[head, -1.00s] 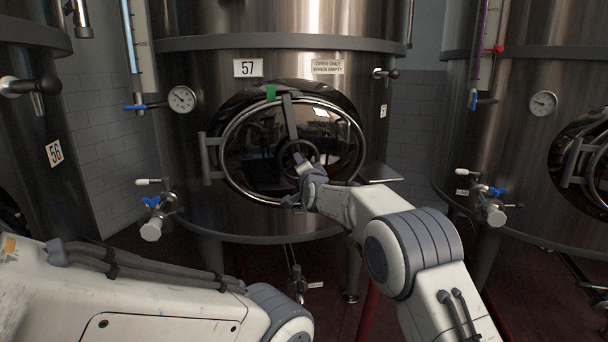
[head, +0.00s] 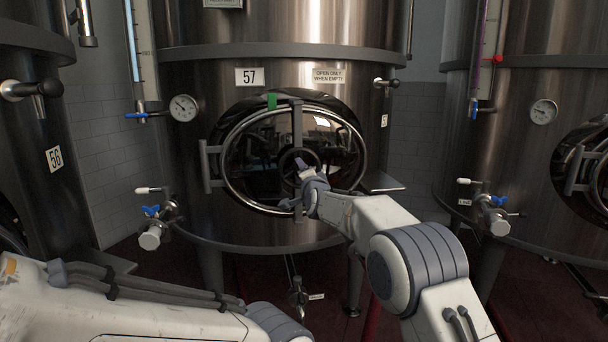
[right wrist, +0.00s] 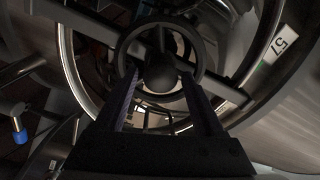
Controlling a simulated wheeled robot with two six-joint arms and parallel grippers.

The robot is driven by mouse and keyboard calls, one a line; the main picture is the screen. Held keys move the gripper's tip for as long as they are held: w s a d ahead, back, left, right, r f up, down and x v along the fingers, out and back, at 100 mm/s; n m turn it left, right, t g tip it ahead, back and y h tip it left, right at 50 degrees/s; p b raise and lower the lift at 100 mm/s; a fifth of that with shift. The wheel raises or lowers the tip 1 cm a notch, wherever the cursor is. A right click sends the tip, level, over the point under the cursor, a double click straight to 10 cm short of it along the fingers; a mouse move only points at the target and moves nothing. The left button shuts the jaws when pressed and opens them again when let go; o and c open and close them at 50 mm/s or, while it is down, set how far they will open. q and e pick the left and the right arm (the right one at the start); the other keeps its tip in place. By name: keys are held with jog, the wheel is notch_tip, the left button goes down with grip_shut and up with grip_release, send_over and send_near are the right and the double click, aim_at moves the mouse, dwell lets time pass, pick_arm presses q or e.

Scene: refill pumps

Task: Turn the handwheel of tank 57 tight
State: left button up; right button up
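Tank 57 (head: 230,215) stands in the middle of the head view, with its round manway door (head: 255,165) closed in its frame. The dark handwheel (head: 284,165) sits at the door's middle, on a bar across it, partly hidden by my right gripper (head: 303,164). In the right wrist view the handwheel (right wrist: 122,62) is straight ahead, with its round hub (right wrist: 160,76). My right gripper (right wrist: 160,82) is open there, one finger on each side of the hub. I cannot tell whether the fingers touch the wheel. My left gripper is out of view.
A valve with a blue handle (head: 151,211) sticks out at the tank's lower left. Tank 56 (head: 30,140) is on the left and another tank (head: 530,90) on the right.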

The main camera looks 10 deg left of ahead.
dwell(0.3)
jog(key=b+v, duration=0.2)
jog(key=v, duration=0.8)
jog(key=shift+s, duration=0.25)
jog(key=shift+d, duration=0.1)
